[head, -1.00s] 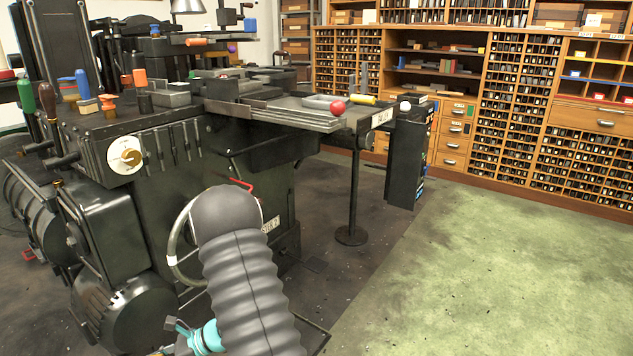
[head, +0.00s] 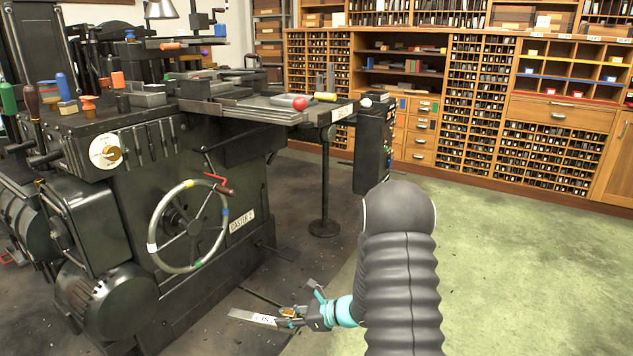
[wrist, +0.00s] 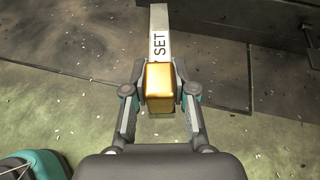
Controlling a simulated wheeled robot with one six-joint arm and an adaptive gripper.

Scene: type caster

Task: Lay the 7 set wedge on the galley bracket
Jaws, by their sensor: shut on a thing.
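My gripper (head: 289,314) is low in front of the machine in the head view, above the dark floor. It is shut on the set wedge (head: 252,317), a flat grey metal bar. In the wrist view the wedge (wrist: 159,20) points away from me and reads "SET"; no 7 is legible. Its brass-coloured block (wrist: 160,85) is between the fingers (wrist: 160,92). The galley bracket seems to be the flat metal shelf (head: 250,110) at the machine's right end, with a small label at its end. It stands well above and beyond my gripper.
A red ball (head: 300,103) and a yellow cylinder (head: 325,96) are at the shelf. The caster machine (head: 140,200) has a protruding handwheel (head: 188,226). A post (head: 325,185) and a dark cabinet (head: 373,145) stand under and beside the shelf. Green floor (head: 520,250) is open at right.

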